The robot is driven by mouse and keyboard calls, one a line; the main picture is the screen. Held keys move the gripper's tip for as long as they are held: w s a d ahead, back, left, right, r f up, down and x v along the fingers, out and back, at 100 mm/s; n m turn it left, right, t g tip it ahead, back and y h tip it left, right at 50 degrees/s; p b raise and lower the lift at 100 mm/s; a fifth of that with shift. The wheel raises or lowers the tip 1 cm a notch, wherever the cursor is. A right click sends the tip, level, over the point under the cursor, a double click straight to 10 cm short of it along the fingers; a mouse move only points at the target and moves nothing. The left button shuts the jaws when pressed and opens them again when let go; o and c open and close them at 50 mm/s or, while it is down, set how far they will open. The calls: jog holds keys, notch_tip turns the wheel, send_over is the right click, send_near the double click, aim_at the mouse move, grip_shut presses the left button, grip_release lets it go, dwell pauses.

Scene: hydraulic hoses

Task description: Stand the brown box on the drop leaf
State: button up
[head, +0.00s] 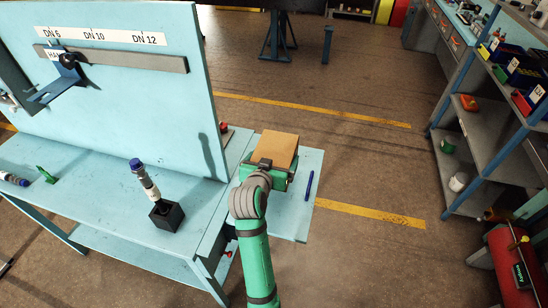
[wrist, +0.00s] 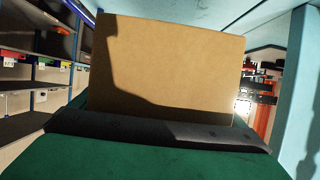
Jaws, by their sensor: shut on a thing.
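The brown box (head: 277,148) is over the light blue drop leaf (head: 300,213) at the right end of the workbench. My green gripper (head: 266,166) is shut on the box, on the side nearest me. In the wrist view the box (wrist: 170,70) fills the middle, just beyond the dark gripper edge (wrist: 160,132). The gripper hides the box's lower part, so I cannot tell whether it touches the leaf. A blue pen-like stick (head: 309,185) lies on the leaf, right of the gripper.
The bench (head: 110,200) holds a black block (head: 166,215) with a hose fitting standing in it, and a green piece (head: 46,175). A tall panel (head: 130,90) rises at the left of the leaf. Shelves (head: 490,110) with bins stand at right. Floor between is clear.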

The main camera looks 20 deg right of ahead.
jog(key=shift+f, duration=3.05)
jog(key=shift+f, duration=0.1)
jog(key=o, duration=1.8)
jog(key=shift+f, duration=0.2)
jog(key=shift+c, duration=0.2)
jog(key=shift+a, duration=0.1)
jog(key=shift+s+a+r, duration=0.1)
jog(key=shift+r, duration=0.1)
jog(key=v, duration=1.1)
jog(key=shift+s+a, duration=0.15)
jog(key=shift+s, duration=0.1)
